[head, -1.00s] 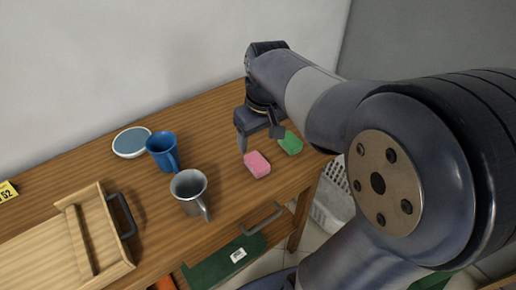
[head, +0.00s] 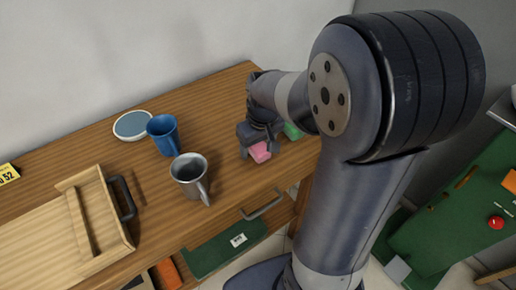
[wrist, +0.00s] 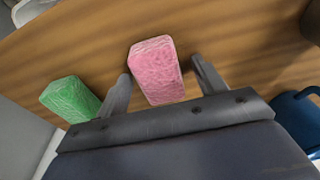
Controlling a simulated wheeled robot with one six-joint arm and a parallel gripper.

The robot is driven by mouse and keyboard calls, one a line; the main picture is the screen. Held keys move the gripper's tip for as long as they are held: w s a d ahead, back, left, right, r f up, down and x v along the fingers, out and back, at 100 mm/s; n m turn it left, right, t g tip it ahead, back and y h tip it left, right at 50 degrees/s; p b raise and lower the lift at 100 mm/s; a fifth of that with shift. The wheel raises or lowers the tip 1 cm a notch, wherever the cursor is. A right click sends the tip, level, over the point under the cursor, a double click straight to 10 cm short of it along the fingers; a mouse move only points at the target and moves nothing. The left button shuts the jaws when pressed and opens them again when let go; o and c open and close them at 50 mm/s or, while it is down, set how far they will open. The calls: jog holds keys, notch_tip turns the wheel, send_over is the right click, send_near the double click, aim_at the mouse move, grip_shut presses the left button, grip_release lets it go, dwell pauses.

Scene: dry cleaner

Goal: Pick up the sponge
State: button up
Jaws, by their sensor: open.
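A pink sponge (head: 260,152) lies on the wooden table near its right end. In the wrist view the pink sponge (wrist: 156,68) sits between the two fingers of my gripper (wrist: 162,85), which is open, with a finger on either side and small gaps visible. My gripper (head: 257,148) is low over the table in the head view and partly covers the sponge. A green sponge (head: 292,131) lies just right of the pink one. It also shows in the wrist view (wrist: 69,99), outside the left finger.
A wooden tray (head: 112,235) with a dark handle is at the far left. The table's front edge has a drawer handle (head: 263,205).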

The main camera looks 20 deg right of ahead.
aim_at(258, 145)
jog(key=shift+c, duration=0.4)
jog(key=c, duration=1)
jog(key=shift+o, duration=0.2)
notch_tip(258, 145, up, 10)
jog(key=shift+p, duration=0.5)
